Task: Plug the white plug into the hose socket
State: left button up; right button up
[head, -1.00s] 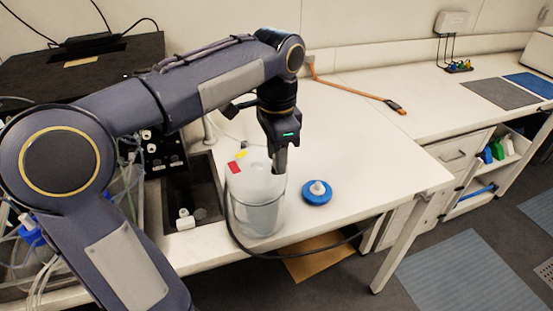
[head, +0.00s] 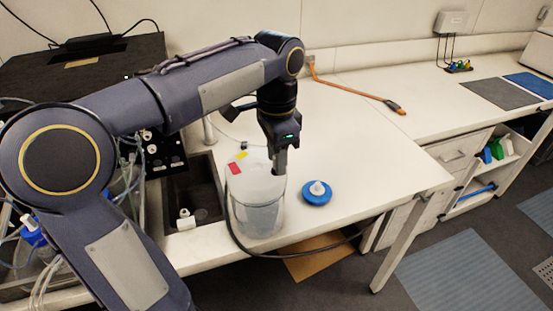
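My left gripper (head: 279,164) points straight down at the right rim of a clear, cloudy container (head: 257,208) on the white bench. Its fingers look close together, and I cannot tell whether they hold anything. No white plug is clear at the fingertips. A small white fitting (head: 185,219) shows at the front edge of the dark sink, but I cannot tell whether it is the plug. A dark hose (head: 300,252) curves from beside the container along the bench's front. I cannot make out its socket. My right gripper is out of view.
A blue lid with a white cap (head: 317,191) lies right of the container. An orange-brown strap or hose (head: 350,91) lies at the back. The dark sink (head: 203,185) is left of the container. The bench's right part (head: 375,155) is clear.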

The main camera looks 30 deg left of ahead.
pick_arm(q)
jog(key=shift+c, duration=0.2)
grip_shut()
jog(key=shift+r, duration=0.1)
jog(key=shift+r+p, duration=2.95)
jog(key=shift+p, duration=0.2)
